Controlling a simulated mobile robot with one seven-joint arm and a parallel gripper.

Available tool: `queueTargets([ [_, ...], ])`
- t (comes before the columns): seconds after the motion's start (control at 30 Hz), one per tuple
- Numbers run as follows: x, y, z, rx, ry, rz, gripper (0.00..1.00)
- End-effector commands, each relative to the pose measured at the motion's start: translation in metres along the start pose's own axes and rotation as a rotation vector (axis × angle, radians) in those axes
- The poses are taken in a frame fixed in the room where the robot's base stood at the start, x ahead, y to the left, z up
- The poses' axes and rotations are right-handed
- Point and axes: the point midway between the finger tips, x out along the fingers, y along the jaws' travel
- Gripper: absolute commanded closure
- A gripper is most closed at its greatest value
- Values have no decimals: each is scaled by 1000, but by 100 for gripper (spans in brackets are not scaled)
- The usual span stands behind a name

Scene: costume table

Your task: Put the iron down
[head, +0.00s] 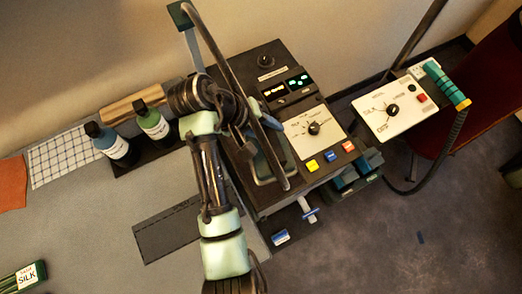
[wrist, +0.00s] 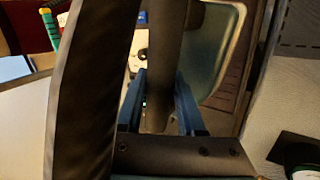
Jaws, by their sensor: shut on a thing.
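The iron (wrist: 218,50) shows in the wrist view as a pale teal body beyond the jaws, with a dark handle (wrist: 160,75) running between them. My gripper (wrist: 160,100) has its two blue fingers shut on this handle. In the head view, the iron (head: 263,168) is over the left part of the dark steam station (head: 256,200), partly hidden by my gripper and a long rod. The wrist view shows a brown ribbed surface (wrist: 230,92) just beside and below the iron. I cannot tell whether the iron touches it.
A long rod (head: 215,50) crosses close to my gripper. The station has dials and coloured buttons (head: 330,156). Green (head: 152,122) and blue (head: 106,142) bottles stand left of my arm. A white control box (head: 392,107) stands right. The grey table (head: 90,225) is mostly clear.

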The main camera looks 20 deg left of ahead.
Motion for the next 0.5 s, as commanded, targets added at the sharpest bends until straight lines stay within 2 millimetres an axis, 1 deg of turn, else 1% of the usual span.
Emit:
queueTargets([
  [0.03, -9, 1, -8, -35, 31, 7, 100],
  [0.1, -15, 0, -14, -82, 59, 13, 100],
  [0.23, -22, -1, -21, -134, 90, 21, 100],
  [0.37, -13, -8, -22, -154, 95, 23, 100],
  [0.5, 6, -20, -22, -154, 95, 23, 100],
])
